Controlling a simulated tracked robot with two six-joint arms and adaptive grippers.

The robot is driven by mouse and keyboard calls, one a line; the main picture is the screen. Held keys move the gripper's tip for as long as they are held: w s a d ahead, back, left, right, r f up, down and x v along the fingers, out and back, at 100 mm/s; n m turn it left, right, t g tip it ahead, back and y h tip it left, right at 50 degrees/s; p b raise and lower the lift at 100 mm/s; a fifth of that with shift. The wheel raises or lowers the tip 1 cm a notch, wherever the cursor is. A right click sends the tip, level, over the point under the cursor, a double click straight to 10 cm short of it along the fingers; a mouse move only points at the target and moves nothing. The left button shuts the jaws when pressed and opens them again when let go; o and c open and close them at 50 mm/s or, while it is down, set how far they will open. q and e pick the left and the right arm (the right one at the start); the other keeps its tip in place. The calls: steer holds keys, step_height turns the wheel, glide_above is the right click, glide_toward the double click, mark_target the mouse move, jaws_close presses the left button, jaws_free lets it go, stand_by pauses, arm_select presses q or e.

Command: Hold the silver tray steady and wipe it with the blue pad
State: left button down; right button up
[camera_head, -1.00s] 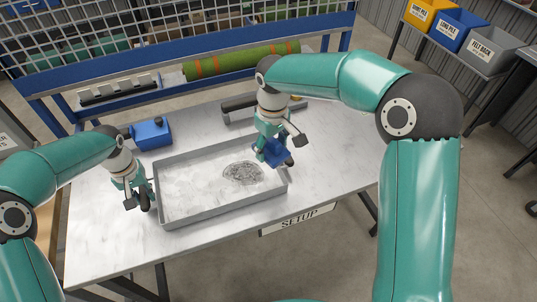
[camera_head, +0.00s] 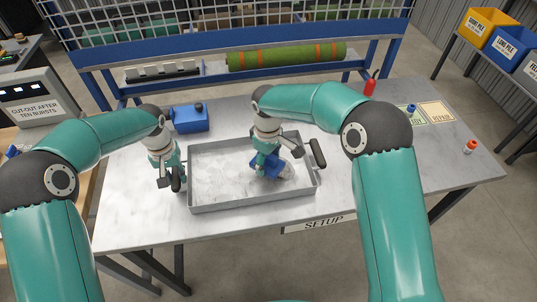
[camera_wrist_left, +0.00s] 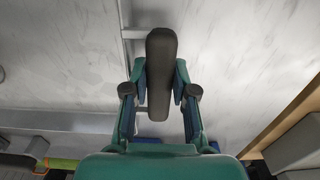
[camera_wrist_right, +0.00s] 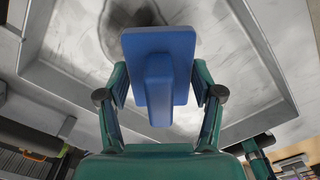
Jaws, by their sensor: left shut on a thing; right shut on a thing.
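The silver tray (camera_head: 222,206) lies on the grey table, a shallow rectangle with low walls. My left gripper (camera_head: 172,181) is at its left end, shut on the tray's dark handle (camera_wrist_left: 161,70); the handle also shows between its fingers in the left wrist view. My right gripper (camera_head: 266,160) is over the right half of the tray, shut on the blue pad (camera_wrist_right: 158,70). The pad is inside the walls, at or close above the floor; contact is not clear. A dark smudge (camera_wrist_right: 130,18) lies beside the pad, partly hidden. The tray's right handle (camera_head: 318,153) is free.
A blue box (camera_head: 189,118) stands behind the tray's left end. A green roll (camera_head: 285,56) lies on the rack at the back. The table right of the tray is mostly clear.

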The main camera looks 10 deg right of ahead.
mark_target(267, 168)
step_height(267, 168, down, 3)
steer(key=shift+r, duration=0.15)
steer(key=shift+d+f, duration=0.15)
steer(key=shift+f, duration=0.2)
steer(key=shift+d, duration=2)
steer(key=shift+c, duration=0.4)
steer(key=shift+w+a, duration=0.1)
steer(key=shift+a, duration=2.1)
steer(key=shift+w, duration=1.25)
steer(key=shift+w+d, duration=0.15)
steer(key=shift+d, duration=1.65)
steer(key=shift+a, duration=1.55)
steer(key=shift+a+r, duration=0.1)
steer(key=shift+a, duration=0.15)
steer(key=shift+r, duration=3.9)
